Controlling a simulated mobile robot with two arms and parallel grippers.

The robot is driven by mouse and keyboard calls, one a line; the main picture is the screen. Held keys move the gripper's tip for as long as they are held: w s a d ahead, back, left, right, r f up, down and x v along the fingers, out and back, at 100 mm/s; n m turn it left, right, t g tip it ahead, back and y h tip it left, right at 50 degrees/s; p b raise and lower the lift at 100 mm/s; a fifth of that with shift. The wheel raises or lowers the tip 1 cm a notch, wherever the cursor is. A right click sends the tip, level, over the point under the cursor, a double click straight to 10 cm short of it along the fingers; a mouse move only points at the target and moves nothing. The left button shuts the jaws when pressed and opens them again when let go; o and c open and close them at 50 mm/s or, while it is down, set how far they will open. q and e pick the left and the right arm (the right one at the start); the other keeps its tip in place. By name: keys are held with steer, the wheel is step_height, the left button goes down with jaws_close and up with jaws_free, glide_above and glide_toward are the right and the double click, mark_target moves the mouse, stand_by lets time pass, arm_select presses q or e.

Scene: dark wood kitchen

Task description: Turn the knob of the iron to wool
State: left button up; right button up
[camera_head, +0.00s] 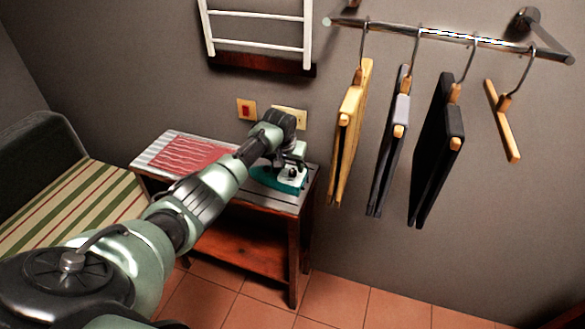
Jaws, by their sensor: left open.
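The iron (282,182), teal at its base with paler parts above, sits on the right end of a small wooden table (258,202) against the wall. My left arm reaches in from the lower left across the table. My left gripper (292,165) is open right over the iron and hides its upper part. I cannot make out the knob or its setting, and I cannot tell whether the fingers touch the iron. My right gripper is out of view.
A red striped cloth (187,155) lies on the table's left part. A striped seat (75,207) stands at the left. Folded clothes (437,150) hang on a metal rail (440,35) at the right. Wall plates (246,109) and a white rack (260,44) are above the table.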

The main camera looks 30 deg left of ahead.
mark_target(293, 172)
arm_select(q)
steer(key=shift+x, duration=1.35)
jaws_close()
